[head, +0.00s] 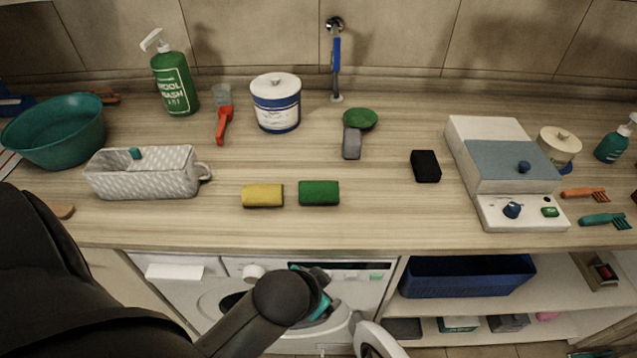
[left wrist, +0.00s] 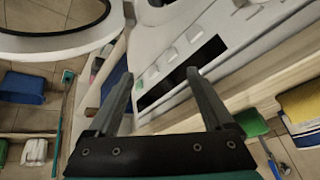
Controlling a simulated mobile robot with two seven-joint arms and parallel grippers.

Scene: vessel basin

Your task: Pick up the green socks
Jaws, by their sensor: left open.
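I cannot make out any green socks in either view. The white washing machine (head: 210,300) stands under the counter, its round door (head: 375,340) swung open to the right. Its drum opening is largely hidden behind my left arm. My left gripper (head: 318,285) is in front of the machine's upper front in the head view. In the left wrist view the two fingers of my left gripper (left wrist: 155,75) are spread with nothing between them, over the machine's control panel (left wrist: 182,70). The open door ring (left wrist: 50,45) shows at upper left there. My right gripper is not in view.
The counter (head: 350,220) above holds a yellow sponge (head: 262,196), a green sponge (head: 319,193), a woven basket (head: 150,185) and a white-and-blue device (head: 510,165). A blue bin (head: 465,277) sits on the shelf right of the machine.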

